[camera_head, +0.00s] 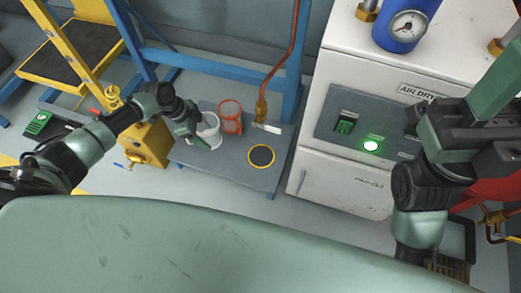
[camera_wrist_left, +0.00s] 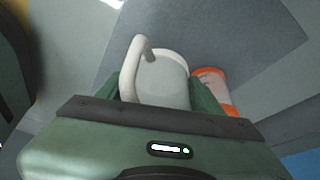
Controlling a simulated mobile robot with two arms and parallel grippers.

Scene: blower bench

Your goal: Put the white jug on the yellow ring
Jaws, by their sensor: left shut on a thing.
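The white jug (camera_head: 207,131) stands on the left part of a low grey bench, upright as far as I can tell. My left gripper (camera_head: 197,135) is shut on the jug. In the left wrist view the jug (camera_wrist_left: 165,80) sits between the two green fingers, its handle toward the left. The yellow ring (camera_head: 261,157) lies flat on the bench to the right of the jug, with a dark centre and nothing on it. My right gripper (camera_head: 485,115) is raised at the right in front of the white cabinet, far from the jug; its fingers do not show clearly.
An orange-rimmed clear container (camera_head: 230,116) stands right beside the jug, behind it; it also shows in the left wrist view (camera_wrist_left: 212,88). A hanging orange hose with a brass end (camera_head: 261,108) is behind the ring. The white air dryer cabinet (camera_head: 342,182) borders the bench (camera_head: 226,170) on the right.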

